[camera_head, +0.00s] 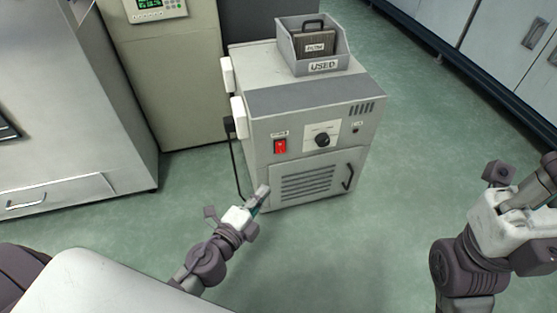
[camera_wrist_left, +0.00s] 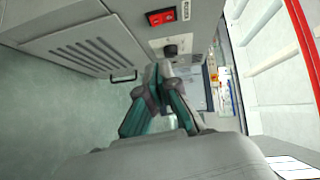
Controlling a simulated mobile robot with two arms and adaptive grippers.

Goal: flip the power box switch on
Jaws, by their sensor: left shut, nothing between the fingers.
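The power box (camera_head: 318,150) is a grey cabinet standing on the floor, with a red rocker switch (camera_head: 280,147) on the left of its front face. A dark knob (camera_head: 322,140) on a white plate sits to the right of the switch. My left gripper (camera_head: 262,192) is shut and empty, below the switch near the lower left of the box front. In the left wrist view the red switch (camera_wrist_left: 161,16) is at the top, above and apart from the shut fingers (camera_wrist_left: 160,72). My right gripper (camera_head: 522,182) is at the right edge, its fingers partly hidden.
A grey bin (camera_head: 314,65) marked USED, with a dark filter inside, stands on the box. A vented panel (camera_head: 305,183) with a black handle is below the switch. A black cable hangs at the box's left side. Green floor (camera_head: 400,150) is clear to the right.

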